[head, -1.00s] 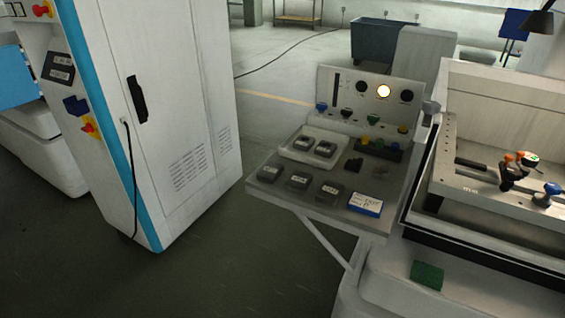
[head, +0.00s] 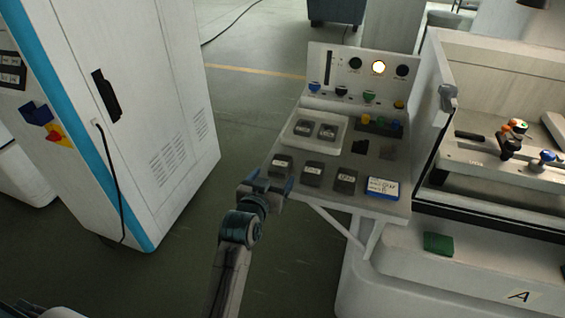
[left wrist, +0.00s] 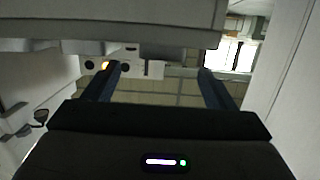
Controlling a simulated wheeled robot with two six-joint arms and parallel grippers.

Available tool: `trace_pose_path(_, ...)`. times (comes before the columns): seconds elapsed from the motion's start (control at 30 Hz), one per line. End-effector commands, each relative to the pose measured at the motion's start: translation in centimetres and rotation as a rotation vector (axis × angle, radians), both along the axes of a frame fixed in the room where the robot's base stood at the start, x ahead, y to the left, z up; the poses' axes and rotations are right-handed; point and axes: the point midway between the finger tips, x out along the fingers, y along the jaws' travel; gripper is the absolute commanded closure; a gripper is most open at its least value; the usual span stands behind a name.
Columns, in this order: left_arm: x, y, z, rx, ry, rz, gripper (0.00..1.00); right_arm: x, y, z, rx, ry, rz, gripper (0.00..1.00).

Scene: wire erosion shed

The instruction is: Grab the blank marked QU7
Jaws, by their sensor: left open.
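Three dark blanks with pale labels stand in a row along the front of the grey side shelf (head: 330,200): a left one (head: 282,166), a middle one (head: 314,173) and a right one (head: 346,179). Two more blanks, a left one (head: 304,127) and a right one (head: 327,131), sit in a white tray (head: 290,142) behind them. The labels are too small to read, so I cannot tell which is QU7. My left gripper (head: 268,181) is open and empty at the shelf's left front edge, near the left front blank. Its spread fingers also show in the left wrist view (left wrist: 159,76).
A blue-edged white card (head: 383,188) lies at the shelf's right front. A dark rack with coloured pieces (head: 381,125) and a panel with knobs and a lit lamp (head: 378,67) stand behind. A white cabinet (head: 140,120) stands left; the machine bed (head: 480,180) is right.

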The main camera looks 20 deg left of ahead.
Motion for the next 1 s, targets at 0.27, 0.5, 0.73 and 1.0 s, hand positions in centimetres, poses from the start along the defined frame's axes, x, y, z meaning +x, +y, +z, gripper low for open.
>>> trace_pose_path(0.27, 2.9, -0.1, -0.5, 0.000, 0.000, 0.000, 0.22, 0.3, -0.7, 0.8, -0.008, -0.006, 0.003, 0.64)
trace_pose_path(0.5, 5.8, 0.0, -0.6, 0.001, 0.001, 0.000, 0.22, 0.1, -0.1, 2.3, -0.001, -0.003, 0.000, 0.64)
trace_pose_path(0.73, 7.7, -0.1, -1.3, -0.001, 0.000, 0.000, 0.22, -0.1, 0.8, 2.6, 0.009, 0.000, -0.003, 0.64)
trace_pose_path(1.0, 7.8, -0.1, -1.4, -0.001, 0.000, 0.000, 0.30, -0.1, 0.5, 2.5, 0.006, 0.000, -0.002, 0.64)
